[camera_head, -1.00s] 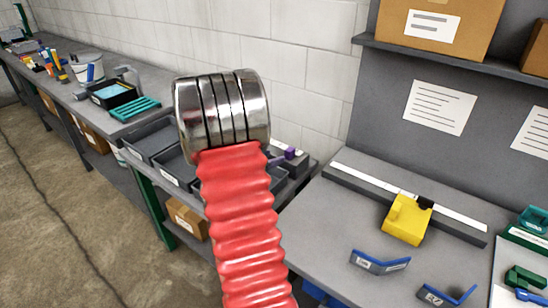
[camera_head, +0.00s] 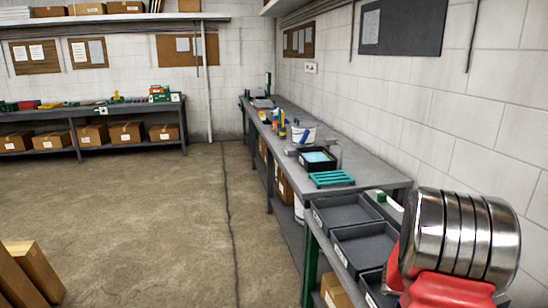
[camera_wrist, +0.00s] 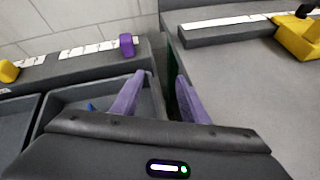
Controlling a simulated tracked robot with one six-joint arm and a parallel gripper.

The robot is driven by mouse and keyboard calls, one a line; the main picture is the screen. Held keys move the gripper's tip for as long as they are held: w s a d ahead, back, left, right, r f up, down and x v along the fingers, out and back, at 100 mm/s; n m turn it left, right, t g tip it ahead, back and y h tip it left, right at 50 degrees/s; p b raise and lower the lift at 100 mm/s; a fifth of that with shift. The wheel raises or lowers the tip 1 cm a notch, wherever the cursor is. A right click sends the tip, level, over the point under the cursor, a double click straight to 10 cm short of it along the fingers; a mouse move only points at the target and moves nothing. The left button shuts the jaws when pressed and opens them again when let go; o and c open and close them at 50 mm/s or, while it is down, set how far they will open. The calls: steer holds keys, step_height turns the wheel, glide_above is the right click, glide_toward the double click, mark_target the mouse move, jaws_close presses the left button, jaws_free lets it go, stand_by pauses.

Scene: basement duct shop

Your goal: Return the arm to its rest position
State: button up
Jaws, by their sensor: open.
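My gripper (camera_wrist: 160,80) shows in the wrist view with its two purple fingers apart and nothing between them. It hangs over the front of the workbench, beside a dark grey bin (camera_wrist: 62,112) on the left and the bare grey bench top (camera_wrist: 245,85) on the right. In the head view, my red ribbed arm with its steel rings stands at the lower right. My gripper itself is hidden or out of frame there.
Grey bins (camera_head: 362,245) line the near bench. A purple piece (camera_wrist: 127,45) stands behind the bin, and a yellow block (camera_wrist: 298,38) lies at the right. A teal rack (camera_head: 331,178) and black tray (camera_head: 318,160) sit farther along. The concrete floor (camera_head: 140,220) is largely open.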

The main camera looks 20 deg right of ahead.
steer(key=a+r+m+t+y, duration=0.3)
steer(key=a+r+m, duration=0.1)
steer(key=a, duration=1.3)
steer(key=a+r+m+t+y, duration=0.3)
steer(key=a+r, duration=0.3)
steer(key=a, duration=1.2)
steer(key=a+r+m+t+y, duration=0.3)
steer(key=a+r+m+y, duration=0.1)
steer(key=a, duration=1.4)
steer(key=shift+w+r+m+y, duration=0.4)
steer(key=shift+r+y, duration=0.3)
steer(key=shift+r, duration=0.25)
